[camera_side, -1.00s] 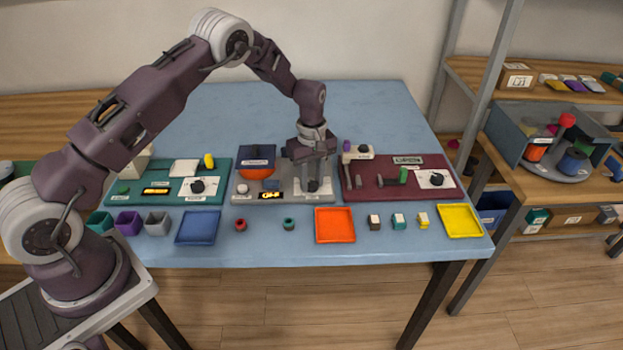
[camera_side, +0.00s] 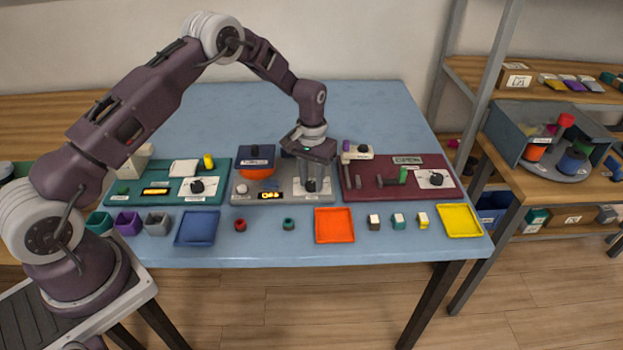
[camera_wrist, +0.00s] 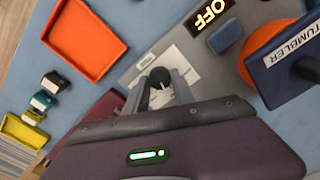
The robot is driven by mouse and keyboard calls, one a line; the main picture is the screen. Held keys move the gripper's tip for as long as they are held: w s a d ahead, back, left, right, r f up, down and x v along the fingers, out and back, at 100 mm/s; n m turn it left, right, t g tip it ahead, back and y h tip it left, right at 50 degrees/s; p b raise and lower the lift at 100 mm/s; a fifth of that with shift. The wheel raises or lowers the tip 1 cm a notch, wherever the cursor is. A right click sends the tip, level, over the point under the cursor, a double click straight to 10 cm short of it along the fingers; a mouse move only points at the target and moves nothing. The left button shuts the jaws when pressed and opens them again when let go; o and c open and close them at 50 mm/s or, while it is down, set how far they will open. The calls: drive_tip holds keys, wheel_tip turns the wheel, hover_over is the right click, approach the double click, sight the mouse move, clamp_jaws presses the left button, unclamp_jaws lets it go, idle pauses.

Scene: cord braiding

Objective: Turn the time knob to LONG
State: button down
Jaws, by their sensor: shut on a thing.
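My gripper (camera_side: 311,181) is low over the middle grey panel (camera_side: 242,187), pointing down. It is shut on a dark round knob (camera_wrist: 158,77), which sits on a white label plate (camera_wrist: 185,66) in the wrist view. The knob also shows between the fingertips in the side view (camera_side: 311,186). The printing on the plate is too small to read, and the fingers hide part of the knob. An orange display (camera_wrist: 213,12) beside it reads OFF in the wrist view.
An orange drum unit labelled TUMBLER (camera_wrist: 290,62) stands beside the knob. A teal panel (camera_side: 150,192) lies to the left and a maroon panel (camera_side: 375,192) to the right, both with knobs. An orange tray (camera_side: 334,226) and several small blocks lie in front.

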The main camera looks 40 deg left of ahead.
sight(312, 184)
drive_tip(key=m, duration=0.3)
drive_tip(key=shift+r+m, duration=0.1)
drive_tip(key=shift+m, duration=2)
drive_tip(key=c, duration=1.1)
unclamp_jaws()
drive_tip(key=shift+o, duration=0.2)
wheel_tip(312, 184, up, 7)
